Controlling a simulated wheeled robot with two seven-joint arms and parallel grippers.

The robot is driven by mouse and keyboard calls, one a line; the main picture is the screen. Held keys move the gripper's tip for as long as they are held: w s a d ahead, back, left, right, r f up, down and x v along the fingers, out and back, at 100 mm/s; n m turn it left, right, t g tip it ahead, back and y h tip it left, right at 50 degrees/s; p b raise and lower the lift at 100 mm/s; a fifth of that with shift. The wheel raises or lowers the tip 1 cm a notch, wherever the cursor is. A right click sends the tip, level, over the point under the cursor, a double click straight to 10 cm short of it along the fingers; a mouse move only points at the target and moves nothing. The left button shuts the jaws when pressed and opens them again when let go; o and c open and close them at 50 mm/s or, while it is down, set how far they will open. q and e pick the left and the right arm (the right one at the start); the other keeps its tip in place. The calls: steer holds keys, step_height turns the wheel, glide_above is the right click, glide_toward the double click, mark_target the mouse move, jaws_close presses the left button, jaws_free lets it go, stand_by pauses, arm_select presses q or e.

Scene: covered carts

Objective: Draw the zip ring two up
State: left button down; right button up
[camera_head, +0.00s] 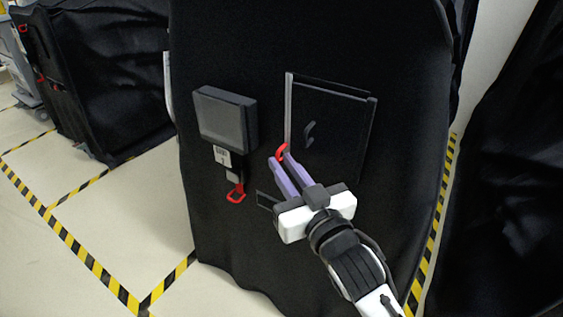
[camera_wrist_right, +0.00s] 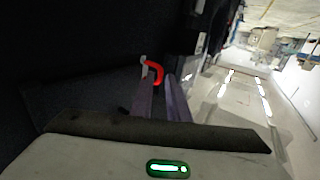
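A red zip ring (camera_head: 282,152) shows at the tips of my right gripper (camera_head: 281,160), at the lower left corner of a framed panel on the black cover. The right gripper's two purple fingers point at the cover and stand a small gap apart. In the right wrist view the red ring (camera_wrist_right: 155,72) arches by the tips of the fingers (camera_wrist_right: 160,84), nearest the left one. The fingertips hide part of the ring, and I cannot tell whether they touch it. My left gripper is in neither view.
The black-covered cart (camera_head: 240,55) fills the middle. A dark grey box (camera_head: 225,118) sits on it, with a label and another red ring (camera_head: 236,195) below. The panel (camera_head: 335,125) has a black handle (camera_head: 309,133). Another covered cart (camera_head: 105,75) stands at left; striped floor tape (camera_head: 70,240) runs between.

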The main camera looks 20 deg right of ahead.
steer(key=shift+w+a, duration=0.1)
steer(key=shift+w, duration=0.75)
jaws_close()
stand_by(0.8)
